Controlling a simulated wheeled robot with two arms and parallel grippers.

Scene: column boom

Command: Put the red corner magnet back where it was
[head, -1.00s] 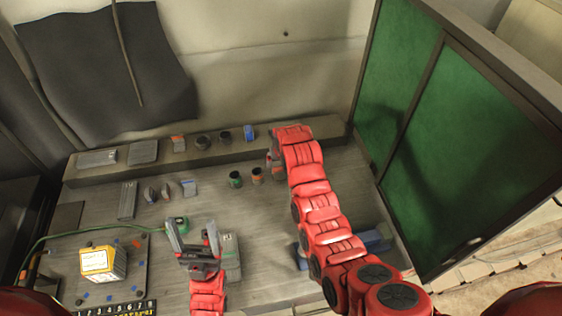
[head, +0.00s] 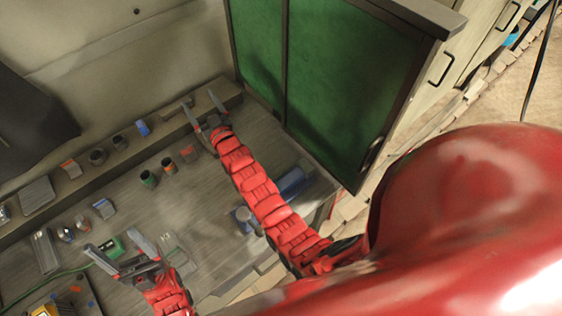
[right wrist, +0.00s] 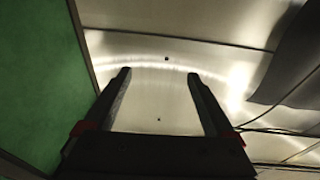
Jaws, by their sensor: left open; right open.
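I cannot pick out the red corner magnet for certain in either view now. A small board (head: 55,291) with orange and blue bits on it shows at the bottom left of the head view, partly cut off; the bits are too small to tell apart. My left gripper (head: 112,242) is open over the bench, with a green item on a cable (head: 111,247) showing between its fingers. My right gripper (head: 200,101) is open at the right end of the back ledge. In the right wrist view its fingers (right wrist: 159,74) are apart and empty, facing the bare wall.
The back ledge (head: 108,170) carries several small blocks and cups. A blue object (head: 291,182) lies beside my right arm. A green-panelled cabinet (head: 330,75) stands close at the right. The mid bench is mostly clear.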

